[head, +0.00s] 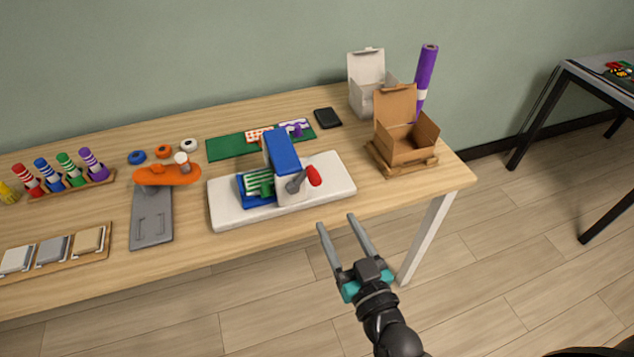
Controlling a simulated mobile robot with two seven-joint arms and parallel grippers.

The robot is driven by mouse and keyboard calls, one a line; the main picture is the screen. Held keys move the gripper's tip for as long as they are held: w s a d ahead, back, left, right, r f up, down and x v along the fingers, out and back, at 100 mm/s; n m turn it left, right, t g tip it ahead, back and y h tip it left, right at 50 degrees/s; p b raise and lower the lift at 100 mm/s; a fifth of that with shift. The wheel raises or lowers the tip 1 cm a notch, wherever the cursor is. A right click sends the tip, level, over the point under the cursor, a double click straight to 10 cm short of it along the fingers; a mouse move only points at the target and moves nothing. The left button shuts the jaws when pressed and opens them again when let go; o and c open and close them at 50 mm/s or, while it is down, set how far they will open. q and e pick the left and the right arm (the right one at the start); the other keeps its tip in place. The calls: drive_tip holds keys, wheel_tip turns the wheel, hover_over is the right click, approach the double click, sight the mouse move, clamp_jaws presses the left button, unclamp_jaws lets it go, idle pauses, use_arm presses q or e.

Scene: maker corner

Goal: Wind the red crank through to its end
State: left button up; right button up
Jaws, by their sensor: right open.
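The red crank (314,175) is a red knob on a dark grey arm, on the right side of a blue and white machine (283,152). The machine stands on a white base board (235,214) in the middle of the table. A green slotted part (259,183) shows at the machine's left side. My right gripper (335,222) is open and empty, with its two fingers pointing up toward the table's front edge. It is below and to the right of the crank in the picture, apart from it. My left gripper is not in view.
An open cardboard box (407,148) on a wooden base stands right of the machine, with a white box (368,97) and a purple roll (425,75) behind. An orange and grey device (152,215) stands left. The table's front right edge is clear.

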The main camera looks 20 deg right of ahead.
sight(317, 183)
drive_tip(key=w, duration=0.4)
drive_tip(key=w+b, duration=0.1)
drive_tip(key=w, duration=0.8)
drive_tip(key=shift+a, duration=0.25)
drive_tip(key=shift+c, duration=0.2)
clamp_jaws()
idle(0.8)
